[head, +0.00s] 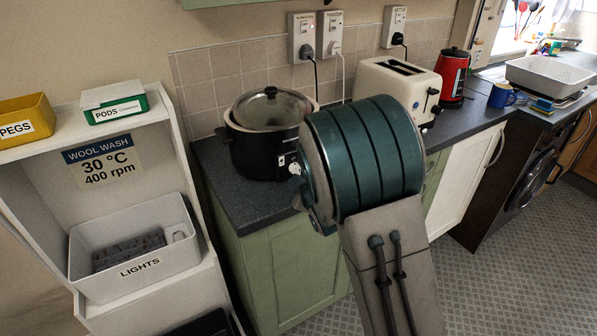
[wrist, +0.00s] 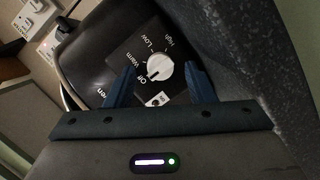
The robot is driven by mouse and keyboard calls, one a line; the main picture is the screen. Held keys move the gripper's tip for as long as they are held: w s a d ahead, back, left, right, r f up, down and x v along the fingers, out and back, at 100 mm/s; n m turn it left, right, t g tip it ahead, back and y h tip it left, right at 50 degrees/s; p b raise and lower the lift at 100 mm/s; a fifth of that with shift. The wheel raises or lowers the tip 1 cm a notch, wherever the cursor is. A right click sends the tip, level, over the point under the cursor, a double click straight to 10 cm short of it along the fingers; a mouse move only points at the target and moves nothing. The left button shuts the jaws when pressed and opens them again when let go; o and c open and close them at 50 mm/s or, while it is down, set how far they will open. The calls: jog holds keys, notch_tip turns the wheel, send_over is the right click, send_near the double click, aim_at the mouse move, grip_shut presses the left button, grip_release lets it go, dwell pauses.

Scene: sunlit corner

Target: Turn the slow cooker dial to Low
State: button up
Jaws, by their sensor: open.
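The black slow cooker (head: 262,150) with a glass lid stands on the dark worktop in the head view. In the wrist view its front panel (wrist: 125,52) carries a white dial (wrist: 160,68) with the labels Off, Warm, Low and High around it. The dial's dark mark appears to point towards Off. My gripper (wrist: 161,72) is open, with one blue finger on each side of the dial. I cannot tell whether either finger touches it. In the head view my arm hides the gripper and part of the cooker's front.
A cream toaster (head: 396,80), a red kettle (head: 453,78) and a blue mug (head: 501,95) stand further right on the worktop (head: 226,186). Wall sockets (head: 302,36) with cables are behind. A white shelf unit (head: 150,115) with a bin (head: 150,262) stands at left.

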jog(key=shift+w+a+f, duration=0.1)
jog(key=shift+w, duration=0.25)
jog(key=c, duration=0.9)
jog(key=shift+c, duration=0.2)
